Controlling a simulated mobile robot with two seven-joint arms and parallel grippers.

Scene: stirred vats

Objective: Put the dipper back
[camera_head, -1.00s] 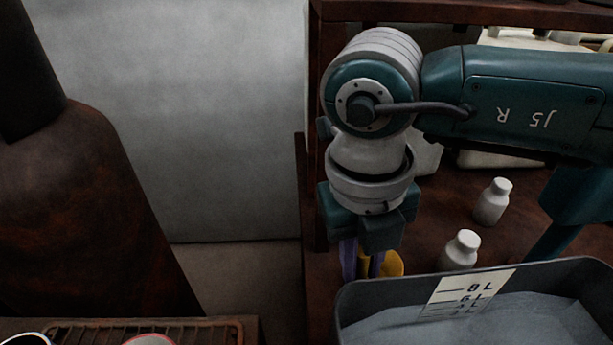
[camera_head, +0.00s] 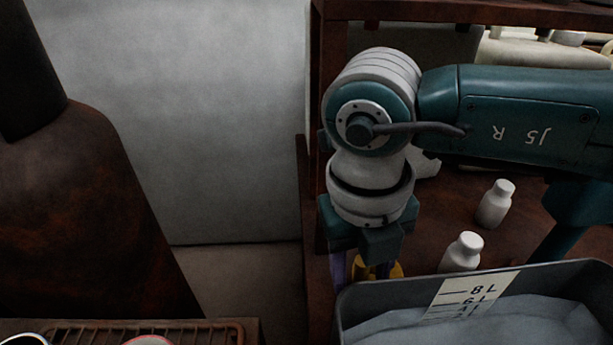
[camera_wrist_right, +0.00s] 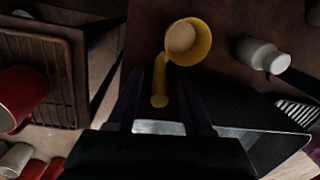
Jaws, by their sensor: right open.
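The yellow dipper (camera_wrist_right: 190,42) is a round cup with a straight handle. In the right wrist view its handle points down between the two purple fingers of my right gripper (camera_wrist_right: 160,102), with a gap on each side. The gripper is open and not closed on the handle. In the head view the dipper (camera_head: 397,270) is mostly hidden behind my right gripper (camera_head: 358,275), which points down left of the grey vat. The vat (camera_head: 400,297) has a litre scale inside and grey-blue contents. My left gripper is out of view.
Two white bottles (camera_head: 495,204) (camera_head: 461,253) stand on the brown table behind the vat. A dark wooden post (camera_head: 329,150) rises close to my right wrist. A wire rack (camera_wrist_right: 35,70) with a red cup (camera_wrist_right: 20,97) lies at the left.

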